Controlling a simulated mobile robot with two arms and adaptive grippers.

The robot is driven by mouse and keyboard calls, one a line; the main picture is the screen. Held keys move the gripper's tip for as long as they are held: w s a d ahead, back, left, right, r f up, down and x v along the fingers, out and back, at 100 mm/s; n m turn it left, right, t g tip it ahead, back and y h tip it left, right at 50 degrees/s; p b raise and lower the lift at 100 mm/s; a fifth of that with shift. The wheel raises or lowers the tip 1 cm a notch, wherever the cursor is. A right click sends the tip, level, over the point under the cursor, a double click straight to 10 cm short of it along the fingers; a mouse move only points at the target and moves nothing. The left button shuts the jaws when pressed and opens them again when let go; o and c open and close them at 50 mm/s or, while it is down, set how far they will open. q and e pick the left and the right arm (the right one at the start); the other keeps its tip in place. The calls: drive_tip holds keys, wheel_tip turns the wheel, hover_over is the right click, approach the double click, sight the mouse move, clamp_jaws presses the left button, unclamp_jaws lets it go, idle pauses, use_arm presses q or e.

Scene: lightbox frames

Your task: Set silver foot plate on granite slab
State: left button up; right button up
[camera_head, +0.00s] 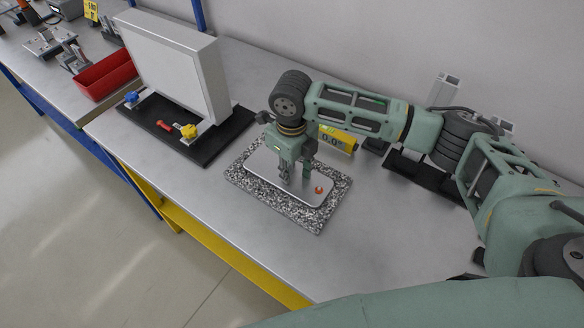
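The silver foot plate (257,164) is a flat, rounded metal plate with a small orange knob near its right end. It lies over the middle of the speckled granite slab (318,222), and the slab's rim shows around it. My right gripper (296,180) points down over the plate from above, its fingertips close to the plate's surface. Its two fingers look apart, with a gap between them, and I see nothing held there. The fingers and palm hide part of the plate. My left gripper is not in view.
A white panel (165,70) stands on a black base (200,150) with blue and yellow knobs, left of the slab. A yellow display (338,140) stands behind the slab. A red bin (103,75) is at far left. The metal table (370,240) is clear at the front right.

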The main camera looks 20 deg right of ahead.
sight(291, 177)
wheel_tip(291, 177, up, 12)
drive_tip(key=b, duration=0.2)
drive_tip(key=shift+r, duration=0.15)
idle(0.5)
